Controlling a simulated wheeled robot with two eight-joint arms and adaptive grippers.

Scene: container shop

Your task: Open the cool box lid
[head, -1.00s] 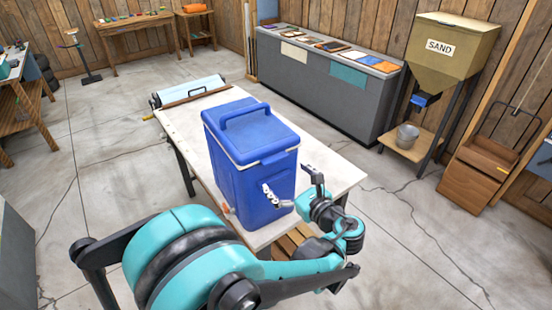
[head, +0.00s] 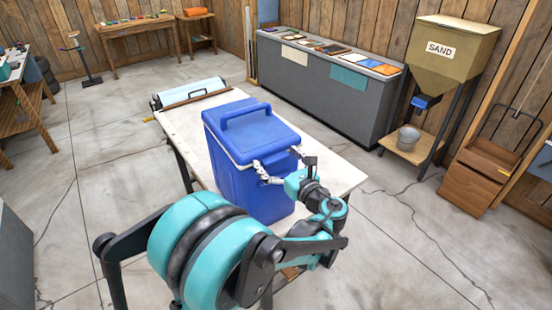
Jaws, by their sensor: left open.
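The blue cool box (head: 232,185) stands upright on the white-topped table (head: 195,140). Its blue lid (head: 255,137) is shut, with the carry handle (head: 245,114) lying across the top. My left gripper (head: 277,161) is at the front face of the box, just under the lid's front edge. Its fingers are apart, one on the left and one on the right near the front lip, with nothing seen between them. Whether they touch the lid cannot be told. The gripper and arm hide part of the box's front face. My right gripper is not in view.
A roll-like device with a white sheet (head: 190,90) sits at the table's far end. A grey counter (head: 320,90) with sample tiles stands behind. A sand hopper (head: 450,45) and a wooden cart (head: 480,175) stand at the right. The tabletop left of the box is clear.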

